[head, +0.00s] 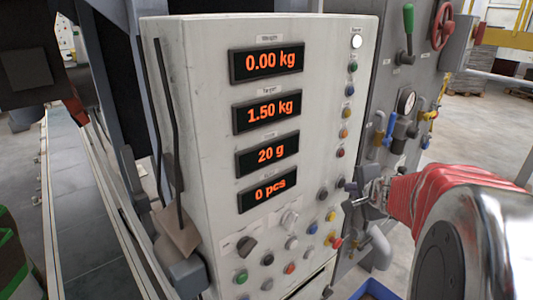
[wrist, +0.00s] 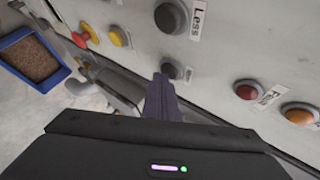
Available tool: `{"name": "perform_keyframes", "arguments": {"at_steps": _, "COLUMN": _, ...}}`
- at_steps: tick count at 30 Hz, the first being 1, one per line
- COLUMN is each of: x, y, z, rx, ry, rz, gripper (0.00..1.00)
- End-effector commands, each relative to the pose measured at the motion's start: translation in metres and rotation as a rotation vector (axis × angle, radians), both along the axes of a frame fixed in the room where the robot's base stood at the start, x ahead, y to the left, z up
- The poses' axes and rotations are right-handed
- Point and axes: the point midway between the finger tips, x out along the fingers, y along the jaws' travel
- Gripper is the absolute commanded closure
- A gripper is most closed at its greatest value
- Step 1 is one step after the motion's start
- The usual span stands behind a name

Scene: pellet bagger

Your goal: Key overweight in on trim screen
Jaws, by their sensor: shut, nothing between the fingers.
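The grey cabinet panel (head: 200,120) carries a column of lit orange displays. The top screen (head: 272,62) reads 0.00 kg and the target screen (head: 270,110) reads 1.50 kg. The third screen (head: 270,154) reads 20 g; its small label is hard to read. My gripper (head: 350,188) is shut and empty at the panel's right side. In the wrist view its fingertips (wrist: 162,82) are just beside a dark button (wrist: 172,68); contact cannot be told. Another dark button (wrist: 171,16) is labelled Less.
A red button (wrist: 247,90) and an orange button (wrist: 299,112) sit to the right in the wrist view. A red mushroom button (wrist: 80,39) and a yellow button (wrist: 119,36) are to the left. A blue bin of pellets (wrist: 58,76) stands below. Valves and a gauge (head: 406,101) are behind.

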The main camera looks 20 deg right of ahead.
Motion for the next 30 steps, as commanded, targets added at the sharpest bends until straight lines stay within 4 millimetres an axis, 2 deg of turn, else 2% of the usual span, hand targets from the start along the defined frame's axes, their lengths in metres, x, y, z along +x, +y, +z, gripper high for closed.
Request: {"name": "perform_keyframes", "arguments": {"at_steps": 30, "x": -0.017, "y": -0.006, "z": 0.000, "rx": -0.001, "ry": 0.000, "rz": -0.001, "gripper": 1.00}}
